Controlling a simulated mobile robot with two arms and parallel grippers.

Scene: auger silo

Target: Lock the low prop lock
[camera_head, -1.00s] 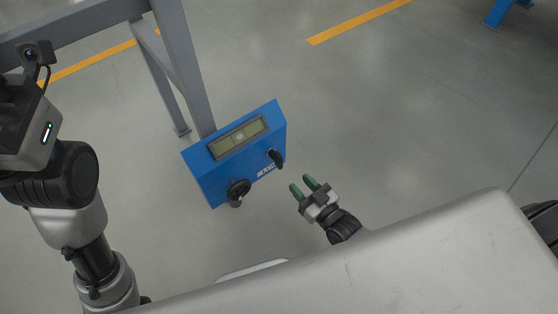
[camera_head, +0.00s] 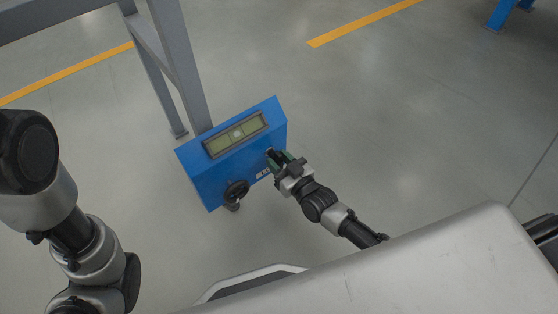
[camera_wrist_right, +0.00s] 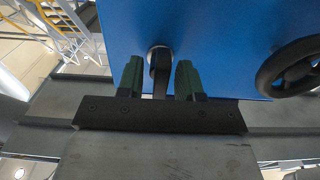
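A blue box (camera_head: 222,165) is mounted by a grey leg. Its front has a black lever (camera_head: 273,154) at the right and a black handwheel (camera_head: 236,190) at the left. My right gripper (camera_head: 284,158) is at the lever. In the right wrist view, the green fingers of the right gripper (camera_wrist_right: 159,77) stand either side of the lever (camera_wrist_right: 160,62), with a visible gap on each side. The lever hangs from a round silver boss. The handwheel (camera_wrist_right: 290,68) is to the right there. My left gripper is out of view; only its arm shows.
A grey frame (camera_head: 185,65) with legs stands behind the box. A blue foot (camera_head: 505,12) is at the far upper right. The grey floor to the right of the box is clear, with yellow lines (camera_head: 365,22) farther back.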

